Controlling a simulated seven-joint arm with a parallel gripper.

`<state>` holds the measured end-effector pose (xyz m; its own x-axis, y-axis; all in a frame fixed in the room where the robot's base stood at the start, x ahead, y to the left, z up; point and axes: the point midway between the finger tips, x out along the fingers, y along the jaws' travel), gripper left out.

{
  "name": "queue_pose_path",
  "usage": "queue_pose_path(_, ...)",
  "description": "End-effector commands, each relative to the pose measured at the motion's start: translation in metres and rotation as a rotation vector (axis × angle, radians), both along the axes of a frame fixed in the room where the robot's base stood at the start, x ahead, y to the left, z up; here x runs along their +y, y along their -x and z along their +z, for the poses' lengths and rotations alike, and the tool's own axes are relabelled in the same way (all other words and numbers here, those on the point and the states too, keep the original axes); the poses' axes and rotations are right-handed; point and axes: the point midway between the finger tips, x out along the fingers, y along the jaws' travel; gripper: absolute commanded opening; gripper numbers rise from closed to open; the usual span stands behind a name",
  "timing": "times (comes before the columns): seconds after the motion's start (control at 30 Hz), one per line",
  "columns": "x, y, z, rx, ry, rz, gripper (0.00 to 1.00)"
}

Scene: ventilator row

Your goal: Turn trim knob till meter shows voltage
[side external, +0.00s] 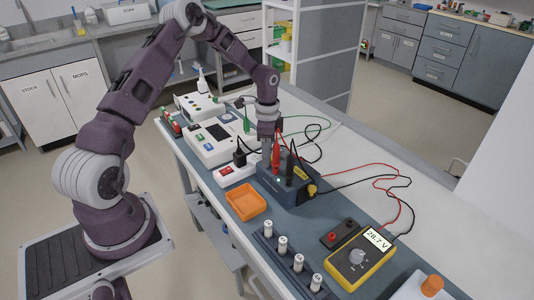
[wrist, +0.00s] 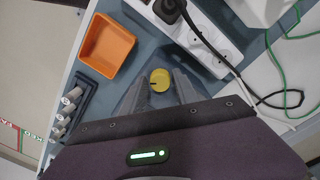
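The yellow multimeter (side external: 350,270) lies at the front right of the bench, and its display (side external: 378,239) reads 28.7 V. The dark blue box (side external: 294,193) stands mid-bench with red (side external: 276,157) and black plugs upright in its top. The round yellow trim knob (wrist: 159,79) has a dark pointer mark and shows in the wrist view. My gripper (side external: 267,143) points down at the box's far left side; its fingertips are hidden in the side view. In the wrist view my gripper's fingers (wrist: 160,85) stand apart on either side of the knob; contact is not clear.
An orange tray (side external: 229,193) is left of the box, also in the wrist view (wrist: 83,46). A white socket strip (side external: 228,178) with a black plug lies behind it. Several white cylinders (side external: 282,243) stand in front. Red and black leads loop across the bench right.

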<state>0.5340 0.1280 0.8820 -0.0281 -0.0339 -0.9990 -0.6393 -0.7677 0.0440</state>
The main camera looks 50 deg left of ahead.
Motion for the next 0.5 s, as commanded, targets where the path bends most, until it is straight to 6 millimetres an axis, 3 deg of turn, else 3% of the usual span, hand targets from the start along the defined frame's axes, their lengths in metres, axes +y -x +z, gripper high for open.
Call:
queue_pose_path(0.03,0.0001,-0.0001,0.0002,0.0,0.0,0.0,0.24)
queue_pose_path(0.17,0.0002,-0.0001,0.0003,0.0,0.0,0.0,0.0)
queue_pose_path(0.5,0.0002,-0.0003,0.0008,-0.002,0.0,0.041,0.0)
